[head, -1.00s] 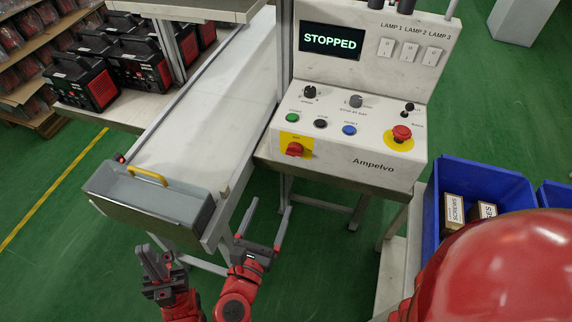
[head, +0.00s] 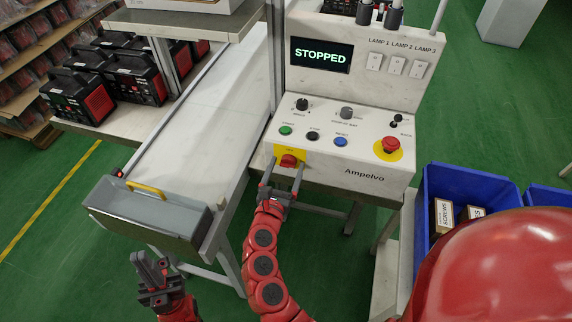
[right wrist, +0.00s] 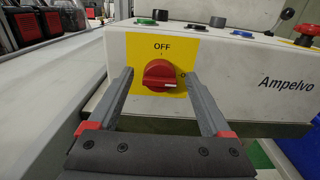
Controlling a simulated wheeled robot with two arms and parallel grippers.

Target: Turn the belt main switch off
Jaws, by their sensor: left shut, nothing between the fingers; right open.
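The belt main switch (head: 289,160) is a red rotary knob on a yellow plate on the front of the control box. In the right wrist view the switch (right wrist: 160,76) has its handle lying roughly level. OFF is printed above it, and a partly hidden label is to its right. My right gripper (head: 285,170) is open, with its fingers pointing at the switch. In the right wrist view the fingertips (right wrist: 159,82) are left and right of the knob; contact cannot be told. My left gripper (head: 152,275) is shut and empty, low at the left.
The display (head: 320,55) on the control box reads STOPPED. A red emergency button (head: 391,145) and several small buttons and knobs are on the sloped top. The conveyor (head: 205,110) with a grey end box (head: 145,215) is at the left. Blue bins (head: 470,180) stand at the right.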

